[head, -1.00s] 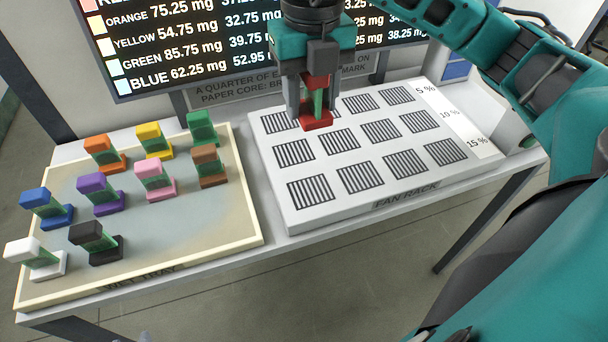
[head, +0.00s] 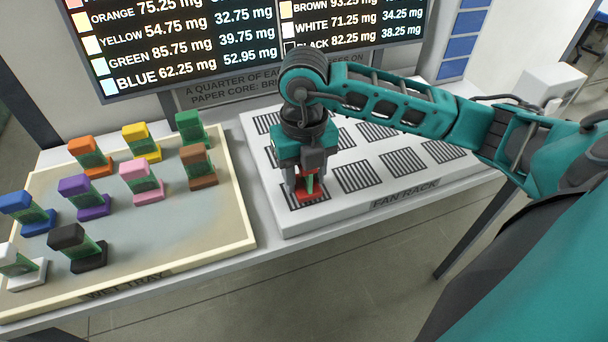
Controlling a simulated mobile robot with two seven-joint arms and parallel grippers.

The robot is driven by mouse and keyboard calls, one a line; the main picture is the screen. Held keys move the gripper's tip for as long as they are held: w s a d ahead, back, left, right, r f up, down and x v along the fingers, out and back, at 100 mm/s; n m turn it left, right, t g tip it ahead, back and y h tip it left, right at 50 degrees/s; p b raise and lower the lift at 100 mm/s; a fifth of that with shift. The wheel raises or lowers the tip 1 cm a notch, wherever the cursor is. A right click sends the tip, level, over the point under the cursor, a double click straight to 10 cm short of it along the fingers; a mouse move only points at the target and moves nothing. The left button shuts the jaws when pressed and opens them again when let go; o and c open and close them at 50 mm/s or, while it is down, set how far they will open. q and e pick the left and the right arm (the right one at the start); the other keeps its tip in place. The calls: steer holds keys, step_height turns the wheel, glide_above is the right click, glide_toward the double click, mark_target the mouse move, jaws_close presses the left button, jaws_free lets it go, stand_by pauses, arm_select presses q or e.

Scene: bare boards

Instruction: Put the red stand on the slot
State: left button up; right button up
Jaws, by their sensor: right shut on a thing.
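The red stand (head: 313,194) has a red base and a green upright part. My right gripper (head: 309,184) is shut on its upper part and holds it upright over the front-left striped slot (head: 291,196) of the white fan rack (head: 325,212). The base covers part of that slot. I cannot tell whether the base touches the rack. My left gripper is not in view.
The wet tray (head: 240,215) at the left holds several coloured stands, including a brown one (head: 199,166) nearest the rack. A screen (head: 250,40) with a table of values stands behind. Other slots (head: 357,177) look empty.

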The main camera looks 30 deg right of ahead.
steer(key=shift+f, duration=0.25)
steer(key=shift+f, duration=0.1)
steer(key=shift+f, duration=0.15)
steer(key=o, duration=1.1)
